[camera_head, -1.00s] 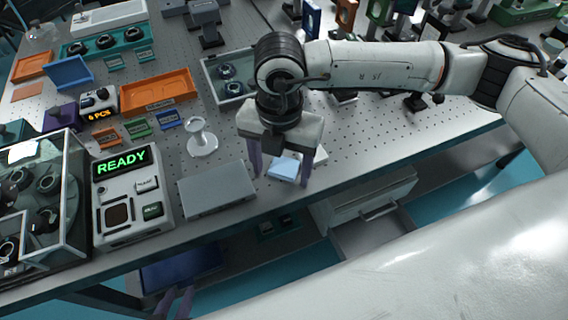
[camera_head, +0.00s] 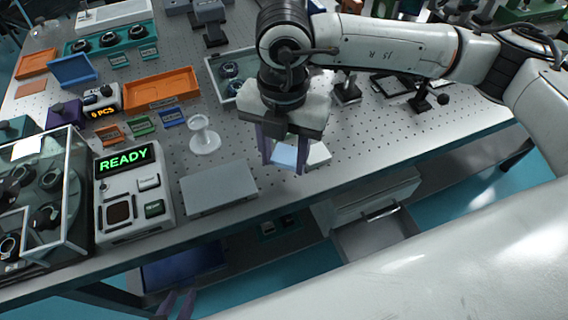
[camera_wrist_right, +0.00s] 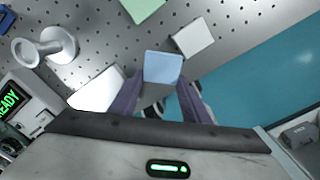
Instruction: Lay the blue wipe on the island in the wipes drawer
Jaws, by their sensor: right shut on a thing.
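The blue wipe (camera_head: 284,154) is a small pale-blue square. My right gripper (camera_head: 284,156) is shut on it over the front part of the grey perforated table (camera_head: 350,150). In the right wrist view the wipe (camera_wrist_right: 163,66) sits between the purple fingertips, above the table's front edge area. A white drawer unit (camera_head: 345,205) stands under the table edge, with a handle on its front. A grey open drawer (camera_head: 372,240) seems to stick out low on it; its label is not readable. My left gripper (camera_head: 176,304) is low at the bottom edge, its fingers apart and empty.
A white block (camera_head: 319,154) lies just right of the wipe. A grey flat plate (camera_head: 220,188), a white stand (camera_head: 204,138) and a READY device (camera_head: 132,195) are to the left. An orange tray (camera_head: 160,90) lies further back. Teal floor is free at the right.

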